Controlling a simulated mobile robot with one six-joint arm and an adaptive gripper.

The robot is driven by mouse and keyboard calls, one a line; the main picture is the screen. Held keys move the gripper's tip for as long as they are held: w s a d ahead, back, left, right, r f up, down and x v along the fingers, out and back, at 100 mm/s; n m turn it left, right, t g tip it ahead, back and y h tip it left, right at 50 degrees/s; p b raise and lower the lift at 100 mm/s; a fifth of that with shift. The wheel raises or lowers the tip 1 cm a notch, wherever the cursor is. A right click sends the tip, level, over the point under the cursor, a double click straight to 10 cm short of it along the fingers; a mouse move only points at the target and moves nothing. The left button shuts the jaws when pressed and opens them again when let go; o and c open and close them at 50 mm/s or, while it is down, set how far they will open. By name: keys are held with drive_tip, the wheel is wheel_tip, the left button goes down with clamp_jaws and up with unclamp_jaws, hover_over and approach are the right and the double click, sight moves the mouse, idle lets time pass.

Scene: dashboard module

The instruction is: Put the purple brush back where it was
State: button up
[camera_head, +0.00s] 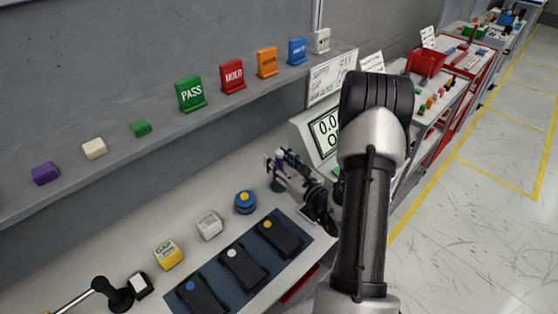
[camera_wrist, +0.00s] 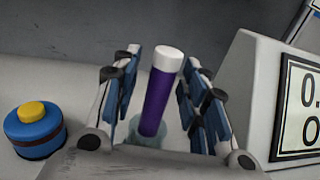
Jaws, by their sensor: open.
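The purple brush (camera_wrist: 157,100) is a purple cylinder with a white top end. In the wrist view it stands slightly tilted, its lower end in a small translucent cup (camera_wrist: 148,138). My gripper (camera_wrist: 163,85) is open, with one blue-padded finger on each side of the brush. A gap shows between the brush and each finger. In the head view my gripper (camera_head: 283,160) is small and reaches left over the bench, beside the white display unit (camera_head: 308,130). The brush is mostly hidden there by the fingers.
A blue round piece with a yellow button (camera_wrist: 35,130) stands left of my gripper. The display unit stands close on the right. A dark mat (camera_head: 215,283) with several black items lies in front. A shelf (camera_head: 215,108) with coloured blocks and signs runs above.

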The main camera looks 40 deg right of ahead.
drive_tip(key=shift+r, duration=0.15)
drive_tip(key=shift+s+r+p, duration=0.1)
drive_tip(key=shift+s+p, duration=0.05)
drive_tip(key=shift+p, duration=0.15)
drive_tip(key=s+p, duration=0.1)
drive_tip(key=s, duration=1)
drive_tip(key=shift+s, duration=0.35)
drive_tip(key=shift+a, duration=0.1)
